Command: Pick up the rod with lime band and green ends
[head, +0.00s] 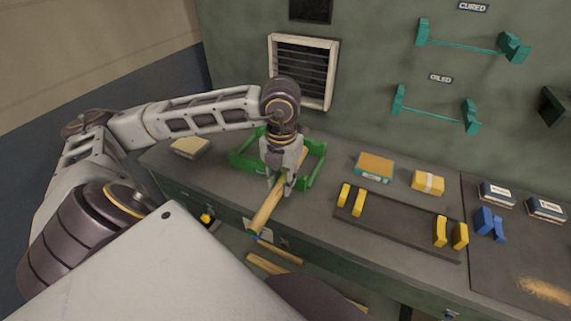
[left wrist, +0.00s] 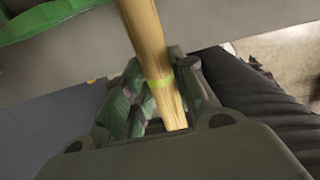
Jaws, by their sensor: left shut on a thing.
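A pale wooden rod (head: 266,212) is held in my left gripper (head: 281,186), above the front part of the bench. It is tilted, with its near end low towards the bench's front edge. My left gripper is shut on this rod. A green cradle (head: 316,172) stands on the bench just behind the gripper. My right gripper is not in view.
A dark board with yellow holders (head: 358,203) lies right of the gripper. Behind it are an orange-topped box (head: 375,166) and a yellow pack (head: 428,182). Teal brackets (head: 470,115) are on the wall. A pale block (head: 190,147) lies left. Wooden pieces (head: 265,264) show below the bench edge.

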